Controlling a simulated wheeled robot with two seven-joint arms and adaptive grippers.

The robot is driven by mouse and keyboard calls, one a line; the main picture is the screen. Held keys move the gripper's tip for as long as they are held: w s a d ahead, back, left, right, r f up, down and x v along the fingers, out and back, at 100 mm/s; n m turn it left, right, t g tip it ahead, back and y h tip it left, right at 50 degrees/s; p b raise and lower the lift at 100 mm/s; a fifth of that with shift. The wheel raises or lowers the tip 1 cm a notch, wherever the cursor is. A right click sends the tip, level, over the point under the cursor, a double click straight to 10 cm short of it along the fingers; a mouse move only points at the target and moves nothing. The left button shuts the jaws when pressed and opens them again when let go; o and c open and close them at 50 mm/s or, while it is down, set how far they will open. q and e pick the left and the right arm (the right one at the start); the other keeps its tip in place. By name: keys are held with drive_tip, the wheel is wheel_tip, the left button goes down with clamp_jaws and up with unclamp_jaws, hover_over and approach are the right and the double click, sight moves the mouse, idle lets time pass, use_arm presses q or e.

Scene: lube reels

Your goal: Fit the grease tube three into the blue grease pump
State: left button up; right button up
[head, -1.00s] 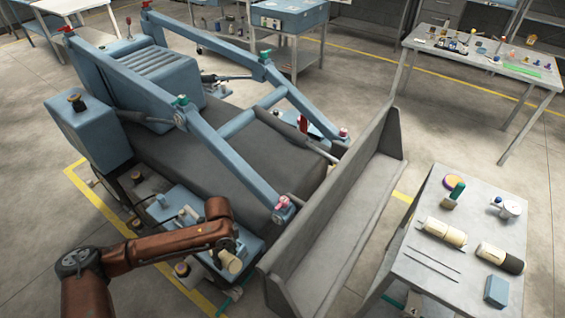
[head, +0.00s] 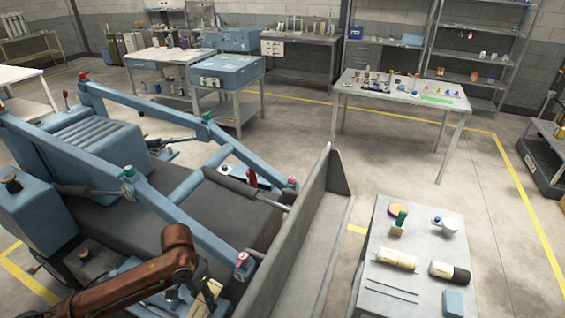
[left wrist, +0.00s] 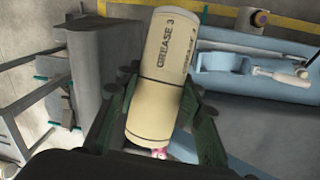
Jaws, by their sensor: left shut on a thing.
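My left gripper (left wrist: 160,110) is shut on a cream tube (left wrist: 158,75) marked "GREASE 3", which fills the middle of the left wrist view. In the head view the cream tube (head: 204,298) shows at the bottom edge, beyond the end of my left arm, and the fingers are hard to make out. A blue fitting with a pale lever (left wrist: 235,68) lies right of the tube in the left wrist view, apart from it. It may be the blue grease pump, but I cannot be sure. My right gripper is not in view.
A blue loader frame (head: 155,195) with a grey bucket (head: 305,230) stands beside my left arm. A parts table (head: 400,85) stands farther back. Floor lies open between the tables.

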use_arm(q)
drive_tip(key=r+n, duration=0.2)
drive_tip(key=d+r+n, duration=0.1)
drive_tip(key=n, duration=0.1)
drive_tip(key=d+r+n+p, duration=0.1)
drive_tip(key=r+n, duration=0.1)
drive_tip(key=shift+s+d+r+t, duration=0.1)
drive_tip(key=shift+s+r+t, duration=0.05)
drive_tip(key=shift+r+t, duration=0.2)
